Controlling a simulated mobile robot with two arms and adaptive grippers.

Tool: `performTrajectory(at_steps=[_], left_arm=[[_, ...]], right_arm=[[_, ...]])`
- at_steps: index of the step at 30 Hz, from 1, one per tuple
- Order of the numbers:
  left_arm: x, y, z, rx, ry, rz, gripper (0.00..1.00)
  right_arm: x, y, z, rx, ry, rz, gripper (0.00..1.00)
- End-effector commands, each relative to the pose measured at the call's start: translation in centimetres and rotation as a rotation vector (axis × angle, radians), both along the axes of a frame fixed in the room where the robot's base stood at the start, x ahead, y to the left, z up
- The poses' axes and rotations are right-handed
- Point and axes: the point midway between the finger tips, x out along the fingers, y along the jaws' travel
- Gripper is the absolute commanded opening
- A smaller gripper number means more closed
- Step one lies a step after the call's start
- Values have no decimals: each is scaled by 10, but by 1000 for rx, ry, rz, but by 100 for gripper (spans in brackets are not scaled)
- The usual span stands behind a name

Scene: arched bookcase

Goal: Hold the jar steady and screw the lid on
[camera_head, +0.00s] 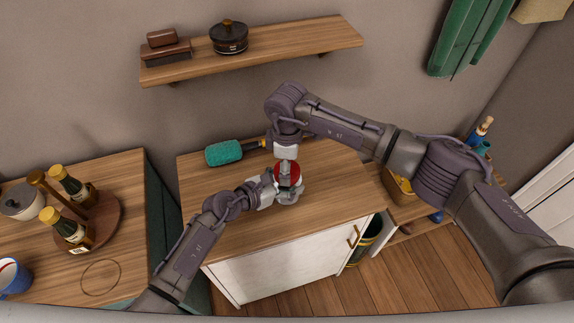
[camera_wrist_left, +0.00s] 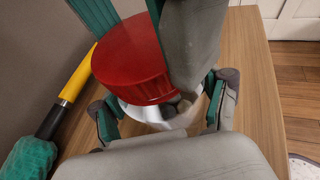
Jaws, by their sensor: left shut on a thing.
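The red lid (camera_head: 288,173) sits over the mouth of the clear jar (camera_head: 290,199) on the wooden cabinet top. My left gripper (camera_head: 279,194) is shut on the jar from the left, with a teal-padded finger on each side. My right gripper (camera_head: 287,165) reaches down from above, its fingers on opposite sides of the lid and seemingly closed on it. One grey finger hides part of the lid and jar. Whether the threads are engaged is hidden.
A teal brush (camera_head: 225,152) with a black and yellow handle lies behind the jar. A wall shelf (camera_head: 270,50) holds a dark pot (camera_head: 229,36) and brushes. At left, a bottle carrier (camera_head: 103,222) and blue mug (camera_head: 12,277) stand on another counter. The cabinet's front top is clear.

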Motion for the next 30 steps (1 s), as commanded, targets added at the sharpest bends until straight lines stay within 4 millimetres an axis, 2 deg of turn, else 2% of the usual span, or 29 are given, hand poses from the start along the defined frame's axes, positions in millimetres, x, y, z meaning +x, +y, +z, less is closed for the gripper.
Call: performTrajectory(at_steps=[3,6,16,17,21,30], left_arm=[[0,1,-1,2,3,0,0],[0,1,-1,2,3,0,0],[0,1,-1,2,3,0,0],[-1,1,-2,2,3,0,0],[-1,1,-2,2,3,0,0],[-1,1,-2,1,3,-1,0]], right_arm=[[0,1,1,2,0,-169,54],[0,1,1,1,-1,-243,54],[0,0,1,1,-1,-264,54],[0,0,1,1,-1,-264,74],[0,0,1,0,-1,-263,94],[0,0,1,0,-1,-263,94]])
